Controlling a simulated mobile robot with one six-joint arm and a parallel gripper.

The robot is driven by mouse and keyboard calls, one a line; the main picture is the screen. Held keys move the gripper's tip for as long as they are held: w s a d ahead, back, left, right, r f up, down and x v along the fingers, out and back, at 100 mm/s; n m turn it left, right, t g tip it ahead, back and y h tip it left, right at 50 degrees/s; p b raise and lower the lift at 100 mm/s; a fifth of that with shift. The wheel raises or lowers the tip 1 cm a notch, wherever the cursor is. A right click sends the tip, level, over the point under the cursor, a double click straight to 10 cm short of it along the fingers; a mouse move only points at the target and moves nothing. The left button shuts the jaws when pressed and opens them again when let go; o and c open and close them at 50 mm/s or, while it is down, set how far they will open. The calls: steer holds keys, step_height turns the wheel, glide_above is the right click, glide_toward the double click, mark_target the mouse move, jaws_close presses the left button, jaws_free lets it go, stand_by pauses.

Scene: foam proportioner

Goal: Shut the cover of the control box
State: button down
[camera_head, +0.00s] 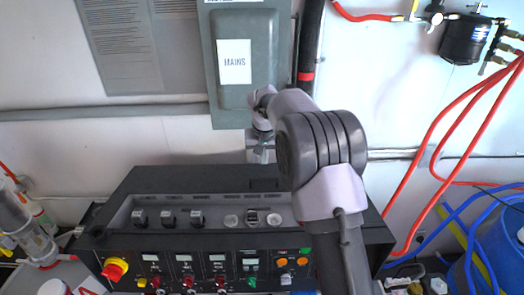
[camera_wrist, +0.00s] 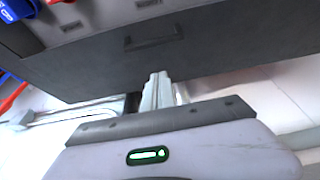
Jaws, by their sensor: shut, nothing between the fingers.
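The black control box (camera_head: 120,245) stands low in the head view, with a recessed row of switches and round dials above its front panel. A flat dark panel (camera_head: 190,180) runs along its back top edge; I cannot tell for sure whether this is the cover or how far it stands open. In the wrist view a broad dark panel with a small handle (camera_wrist: 153,38) fills the upper part. My gripper (camera_head: 262,155) is shut and empty at the back edge of the box. Its pale fingers (camera_wrist: 158,88) appear at that panel's edge; contact cannot be judged.
A grey wall cabinet marked MAINS (camera_head: 234,62) stands behind my gripper. A grey conduit (camera_head: 100,112) and a black pipe (camera_head: 310,45) run along the wall. Red hoses (camera_head: 455,125) hang at right, above blue drums (camera_head: 500,245). Clear cylinders (camera_head: 25,225) stand at left.

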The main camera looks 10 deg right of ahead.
steer(key=x, duration=0.4)
steer(key=p+x, duration=0.1)
steer(key=x, duration=0.1)
steer(key=shift+w+f, duration=0.25)
steer(key=shift+w, duration=0.25)
steer(key=s, duration=0.1)
steer(key=s+r, duration=0.1)
steer(key=s, duration=0.2)
steer(key=shift+s+a+r, duration=0.2)
steer(key=shift+s+a, duration=0.05)
steer(key=shift+a, duration=0.15)
steer(key=shift+w+f, duration=0.15)
steer(key=shift+w, duration=0.05)
steer(key=shift+s, duration=0.1)
